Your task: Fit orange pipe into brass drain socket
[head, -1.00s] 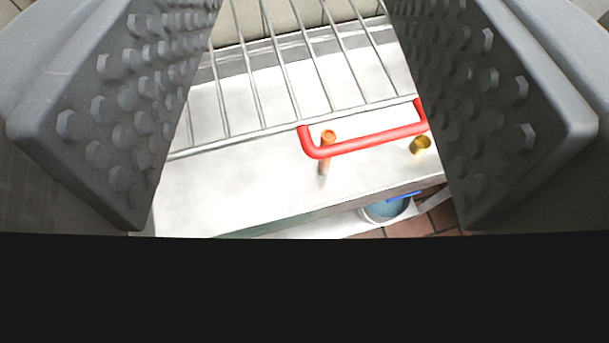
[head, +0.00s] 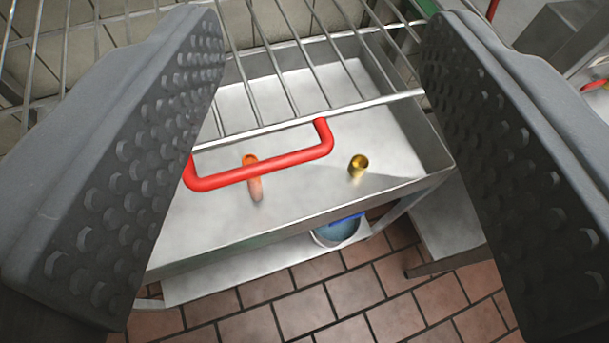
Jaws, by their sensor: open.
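The orange pipe (head: 256,188) stands in the metal sink basin, left of centre. A red handle crosses in front of part of it. The brass drain socket (head: 358,167) is a short open-topped cylinder on the basin floor, to the right of the pipe and apart from it. My gripper (head: 310,170) is open and empty. Its two studded jaws stand at the left and right of the picture, with the pipe and socket visible between them, farther off.
A wire rack (head: 290,80) with a red handle (head: 255,172) lies over the back of the basin (head: 430,148). Below stand a lower shelf (head: 240,275) and a blue-topped bucket (head: 338,231). The tiled floor (head: 360,295) is open in front.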

